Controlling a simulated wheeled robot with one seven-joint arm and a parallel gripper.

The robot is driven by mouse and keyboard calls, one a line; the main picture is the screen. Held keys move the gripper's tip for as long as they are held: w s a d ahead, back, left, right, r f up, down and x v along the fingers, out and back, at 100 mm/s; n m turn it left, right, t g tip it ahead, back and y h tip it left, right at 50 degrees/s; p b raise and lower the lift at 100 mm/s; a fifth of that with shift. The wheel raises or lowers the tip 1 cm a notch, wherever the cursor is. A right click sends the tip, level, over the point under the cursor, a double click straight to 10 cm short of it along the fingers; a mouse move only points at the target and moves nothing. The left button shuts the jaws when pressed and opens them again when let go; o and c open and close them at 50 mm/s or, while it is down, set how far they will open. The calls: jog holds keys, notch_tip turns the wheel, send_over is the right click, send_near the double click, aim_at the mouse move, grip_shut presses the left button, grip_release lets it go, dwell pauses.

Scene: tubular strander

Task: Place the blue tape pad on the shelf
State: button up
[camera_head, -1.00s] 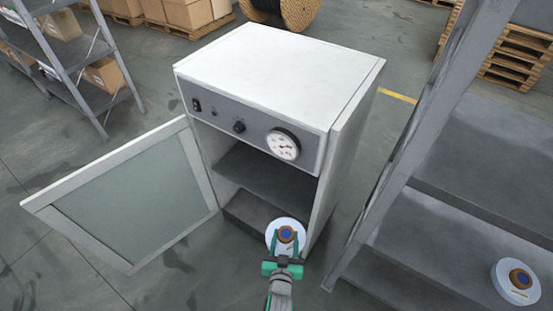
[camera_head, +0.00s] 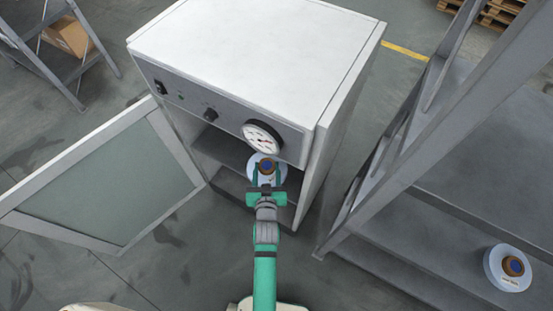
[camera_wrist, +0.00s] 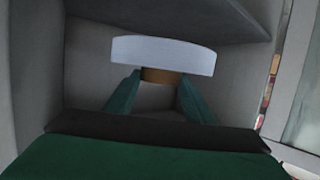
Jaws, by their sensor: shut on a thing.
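The blue tape pad (camera_head: 255,172) is a pale blue-white disc with a brown core and a blue centre. My gripper (camera_head: 267,181) is shut on it at the cabinet's open front, below the gauge. In the wrist view the disc (camera_wrist: 163,52) appears edge-on, and my gripper (camera_wrist: 157,92) has its green fingers on both sides of the brown core. A dark shelf (camera_wrist: 165,22) shows above the disc inside the cabinet. A similar pad (camera_head: 508,268) lies on a grey rack shelf (camera_head: 430,235) at the right. The cabinet's lower interior is partly hidden by my arm.
The white cabinet (camera_head: 250,45) has a glazed door (camera_head: 100,185) swung open to the left. Its gauge (camera_head: 262,137) projects close above the pad. The grey rack's upright (camera_head: 400,165) stands to the right, with a narrow floor gap between.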

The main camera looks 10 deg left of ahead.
aim_at(272, 162)
jog(key=w, duration=0.1)
jog(key=w+f, duration=0.1)
jog(key=w+d, duration=0.1)
jog(key=w, duration=0.1)
jog(key=shift+d+f, duration=0.1)
jog(key=shift+f, duration=0.15)
jog(key=w+f, duration=0.2)
jog(key=f, duration=0.1)
jog(key=w+d+f, duration=0.1)
jog(key=f, duration=0.1)
jog(key=shift+w, duration=0.15)
jog(key=shift+w+d+f, duration=0.25)
jog(key=shift+d+f, duration=0.05)
jog(key=shift+w+f, duration=0.15)
jog(key=shift+f, duration=1.6)
jog(key=o, duration=1.2)
jog(key=shift+w+f, duration=0.1)
jog(key=shift+f, duration=0.05)
jog(key=shift+o, duration=0.2)
jog(key=v, duration=1.2)
